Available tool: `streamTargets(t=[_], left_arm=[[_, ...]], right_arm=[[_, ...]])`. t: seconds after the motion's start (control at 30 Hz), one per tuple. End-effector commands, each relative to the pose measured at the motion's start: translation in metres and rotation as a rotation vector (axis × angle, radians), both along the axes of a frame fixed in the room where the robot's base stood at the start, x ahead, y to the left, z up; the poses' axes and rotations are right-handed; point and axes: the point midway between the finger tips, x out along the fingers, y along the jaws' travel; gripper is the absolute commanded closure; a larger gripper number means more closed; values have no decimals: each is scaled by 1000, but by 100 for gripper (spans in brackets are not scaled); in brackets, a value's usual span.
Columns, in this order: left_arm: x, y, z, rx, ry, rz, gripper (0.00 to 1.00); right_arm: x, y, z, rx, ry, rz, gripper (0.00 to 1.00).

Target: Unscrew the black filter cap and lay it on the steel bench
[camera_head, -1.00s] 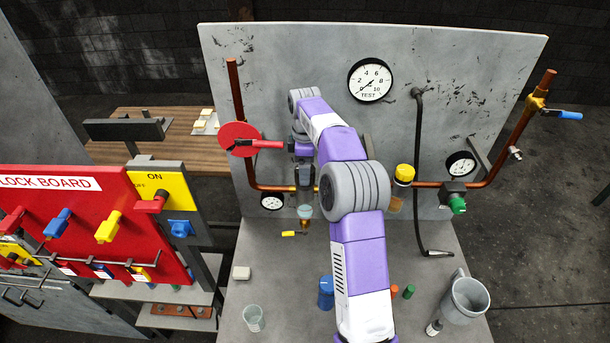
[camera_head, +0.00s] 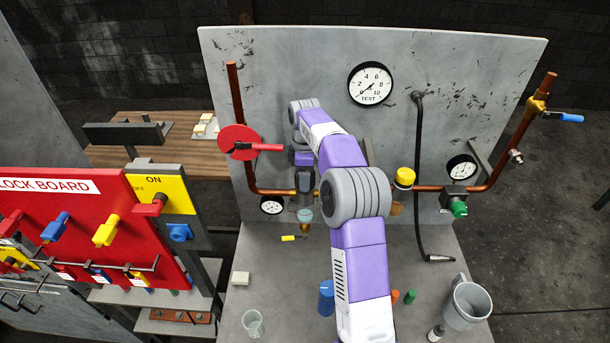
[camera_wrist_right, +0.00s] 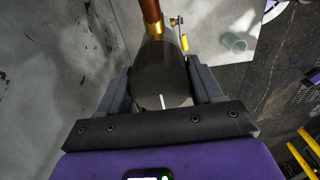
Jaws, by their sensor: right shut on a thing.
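The black filter cap (camera_wrist_right: 160,78) shows in the right wrist view as a dark round cylinder with a white mark on its face. My right gripper (camera_wrist_right: 162,92) is shut on it, with one finger along each side. In the head view my right gripper (camera_head: 304,180) is at the filter on the copper pipe, and the cap is hard to tell apart from the fingers. The filter's clear bowl (camera_head: 304,215) hangs just below. The steel bench (camera_head: 290,270) spreads out under the panel. My left gripper is not in view.
A red disc handle (camera_head: 238,141) is left of the gripper. A yellow-handled valve (camera_head: 289,238) is below. On the bench stand a glass (camera_head: 253,323), a blue bottle (camera_head: 326,298), small caps and a grey jug (camera_head: 467,305). The bench's left middle is mostly clear.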

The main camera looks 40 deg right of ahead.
Motion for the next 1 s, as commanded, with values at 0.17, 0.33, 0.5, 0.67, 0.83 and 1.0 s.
streamTargets(t=[0.17,0.33,0.5,0.67,0.83,1.0], left_arm=[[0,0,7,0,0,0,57],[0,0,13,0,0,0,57],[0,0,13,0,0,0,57],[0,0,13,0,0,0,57],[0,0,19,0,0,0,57],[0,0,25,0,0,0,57]], right_arm=[[0,0,2,1,1,71,62],[0,0,1,1,1,166,62],[0,0,0,0,0,192,62],[0,0,0,0,0,191,62],[0,0,1,1,1,245,62],[0,0,1,1,0,348,62]])
